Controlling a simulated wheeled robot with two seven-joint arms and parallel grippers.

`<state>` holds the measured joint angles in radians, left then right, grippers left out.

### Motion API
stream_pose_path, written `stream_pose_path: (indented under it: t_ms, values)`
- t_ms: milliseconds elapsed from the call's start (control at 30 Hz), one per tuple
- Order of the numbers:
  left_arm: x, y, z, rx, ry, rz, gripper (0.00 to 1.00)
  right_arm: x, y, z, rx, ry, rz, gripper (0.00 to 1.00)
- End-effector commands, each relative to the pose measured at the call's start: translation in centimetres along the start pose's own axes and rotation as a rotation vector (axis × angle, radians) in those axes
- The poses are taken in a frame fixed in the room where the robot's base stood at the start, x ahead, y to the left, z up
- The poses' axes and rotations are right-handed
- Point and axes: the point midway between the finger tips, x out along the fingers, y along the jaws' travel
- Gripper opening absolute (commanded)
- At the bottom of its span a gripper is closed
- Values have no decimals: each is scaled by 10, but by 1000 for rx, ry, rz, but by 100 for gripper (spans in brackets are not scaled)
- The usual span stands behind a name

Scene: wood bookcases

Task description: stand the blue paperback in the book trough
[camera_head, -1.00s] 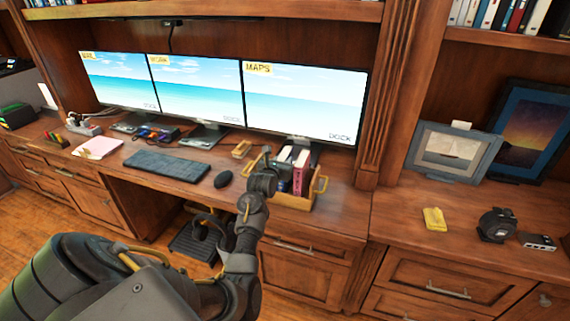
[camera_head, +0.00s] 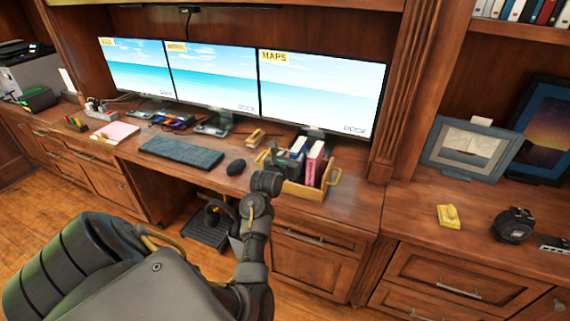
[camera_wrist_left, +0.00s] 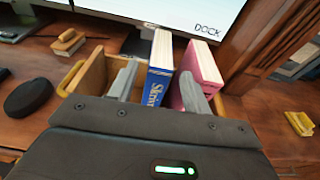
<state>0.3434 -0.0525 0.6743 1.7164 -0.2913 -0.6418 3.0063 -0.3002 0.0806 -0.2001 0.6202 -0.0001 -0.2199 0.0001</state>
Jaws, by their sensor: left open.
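The blue paperback (camera_wrist_left: 158,78) stands upright in the wooden book trough (camera_head: 304,191), its lettered blue spine facing my wrist camera. A pink book (camera_wrist_left: 202,66) stands to its right; it also shows in the head view (camera_head: 313,163). My left gripper (camera_wrist_left: 157,84) is open at the trough, one finger to the left of the blue paperback and the other to its right, in front of the pink book. A gap shows between the left finger and the blue paperback. The paperback's lower part is hidden behind the gripper body. My right gripper is not in view.
Three monitors (camera_head: 318,93) stand close behind the trough. A mouse (camera_head: 236,167), a keyboard (camera_head: 180,153) and a small wooden block (camera_head: 256,137) lie to the left.

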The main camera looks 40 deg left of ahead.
Motion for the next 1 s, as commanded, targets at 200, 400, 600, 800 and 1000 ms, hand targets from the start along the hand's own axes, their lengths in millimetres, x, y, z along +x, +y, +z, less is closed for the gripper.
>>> stream_pose_path:
  t_ms: [200,400,600,800,1000]
  values:
    - [-42,0,1,-4,-1,2,49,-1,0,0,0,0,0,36]
    - [-61,0,0,-2,0,2,49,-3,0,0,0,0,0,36]
    - [-64,0,0,1,0,1,49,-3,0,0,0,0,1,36]
    - [-64,0,0,1,0,0,49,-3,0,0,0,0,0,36]
    - [-63,-11,-3,184,-10,-19,49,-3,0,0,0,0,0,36]
